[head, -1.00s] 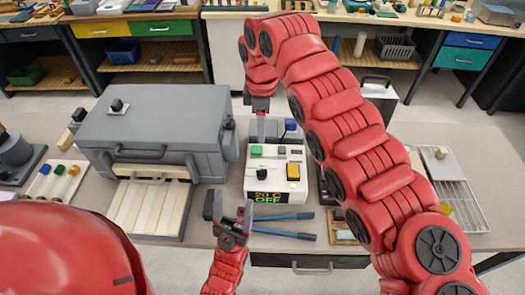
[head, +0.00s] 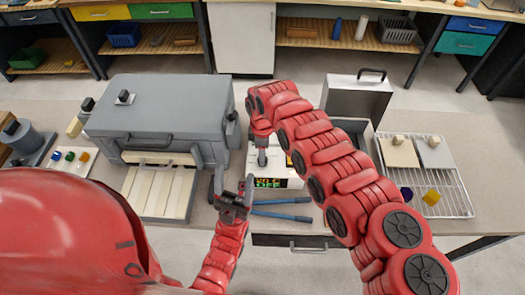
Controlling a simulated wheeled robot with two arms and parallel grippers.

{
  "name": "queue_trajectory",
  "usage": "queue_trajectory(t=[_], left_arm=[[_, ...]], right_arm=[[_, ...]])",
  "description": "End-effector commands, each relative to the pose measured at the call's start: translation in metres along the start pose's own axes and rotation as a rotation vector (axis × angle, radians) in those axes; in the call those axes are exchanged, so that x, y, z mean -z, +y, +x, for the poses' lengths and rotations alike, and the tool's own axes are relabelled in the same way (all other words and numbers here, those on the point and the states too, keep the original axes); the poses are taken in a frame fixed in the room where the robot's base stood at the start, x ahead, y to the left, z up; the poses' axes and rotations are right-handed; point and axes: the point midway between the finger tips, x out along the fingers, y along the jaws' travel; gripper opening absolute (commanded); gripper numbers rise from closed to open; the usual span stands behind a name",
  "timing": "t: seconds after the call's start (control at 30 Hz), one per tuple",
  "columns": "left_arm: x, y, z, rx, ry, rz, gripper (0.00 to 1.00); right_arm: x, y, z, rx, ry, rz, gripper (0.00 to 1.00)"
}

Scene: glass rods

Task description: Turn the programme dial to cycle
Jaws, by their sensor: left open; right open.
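The white control box (head: 292,182) stands at the middle of the bench, right of the grey kiln (head: 160,105). Its lit display (head: 268,183) faces front, but I cannot read it surely. My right gripper (head: 262,158) points down over the left part of the box top, jaws open. It and its arm cover most of the box's controls. The programme dial is not visible; I cannot tell whether the fingers are around it or touching it. My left gripper (head: 232,188) is open and empty, in front of the box's left side.
Blue-handled tools (head: 285,216) lie before the box. A slatted tray (head: 160,192) sits before the kiln. A grey case (head: 357,97) stands behind my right arm. A wire rack (head: 452,200) with plates and coloured blocks is at the right.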

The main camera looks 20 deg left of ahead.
Motion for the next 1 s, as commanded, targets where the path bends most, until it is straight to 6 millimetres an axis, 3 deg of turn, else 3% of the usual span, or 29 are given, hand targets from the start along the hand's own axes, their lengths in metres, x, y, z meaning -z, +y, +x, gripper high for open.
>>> queue_trajectory(t=[0.37,0.63,1.0], left_arm=[[0.0002,-0.0001,0.0013,0.000,0.000,0.000,0.67],[0.0002,-0.0001,0.0013,0.000,0.000,0.000,0.67],[0.0001,0.0000,0.0005,0.000,0.000,0.000,0.67]], right_arm=[[-0.0002,-0.0008,0.0075,0.001,-0.001,-0.001,0.45],[-0.0003,-0.0007,0.0072,0.001,-0.001,-0.001,0.00],[-0.0004,-0.0006,0.0074,0.001,-0.001,0.006,0.00]])
